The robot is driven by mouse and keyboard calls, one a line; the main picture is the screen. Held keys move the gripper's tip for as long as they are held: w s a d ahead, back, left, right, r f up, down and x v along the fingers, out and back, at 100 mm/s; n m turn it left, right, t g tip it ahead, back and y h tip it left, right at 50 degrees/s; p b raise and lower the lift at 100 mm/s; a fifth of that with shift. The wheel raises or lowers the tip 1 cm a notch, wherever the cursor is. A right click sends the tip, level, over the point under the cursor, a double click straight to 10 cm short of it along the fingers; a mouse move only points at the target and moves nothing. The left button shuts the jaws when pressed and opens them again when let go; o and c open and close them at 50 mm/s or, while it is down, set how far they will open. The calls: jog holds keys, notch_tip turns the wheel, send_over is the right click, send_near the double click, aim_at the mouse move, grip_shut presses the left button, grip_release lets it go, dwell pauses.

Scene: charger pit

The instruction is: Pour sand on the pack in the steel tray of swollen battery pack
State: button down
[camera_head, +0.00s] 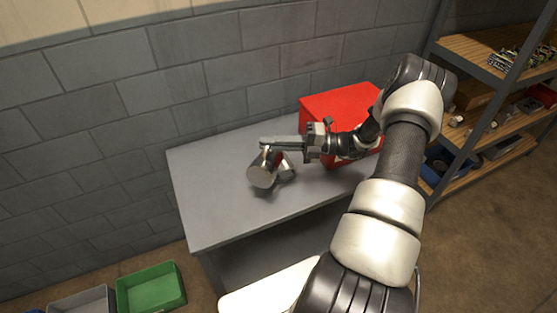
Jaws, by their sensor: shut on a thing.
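My gripper (272,144) reaches in from the right over the grey table (215,205). It is shut on a grey metal vessel (262,174), which hangs tilted just under the fingertips. A smaller pale cylindrical part (286,168) shows beside the vessel; I cannot tell whether it belongs to it. The vessel's inside is not visible, so I see no sand. I cannot make out a steel tray or a swollen battery pack in this view.
A red box (335,104) stands at the table's back right, partly behind my arm. The table's left side is clear. A green bin (150,289) and a grey bin (83,302) sit on the floor at lower left. Shelves (490,128) stand at right; a block wall is behind.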

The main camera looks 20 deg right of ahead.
jog(key=shift+w+d+r+m, duration=0.25)
jog(key=shift+r+m, duration=0.05)
jog(key=shift+m, duration=0.1)
jog(key=shift+w+d+r+m+t+y+p, duration=0.15)
jog(key=shift+w+d+r+m+p, duration=0.1)
jog(key=shift+w+d+r+m, duration=0.25)
jog(key=shift+w+d+r+m+t+y+p, duration=0.1)
jog(key=shift+w+d+r+m+p, duration=0.15)
jog(key=shift+r, duration=0.3)
jog(key=shift+w+d+r+m+t+y+p, duration=0.15)
jog(key=shift+w+d+r+m+p, duration=0.15)
jog(key=shift+r+m, duration=0.2)
dwell(2.7)
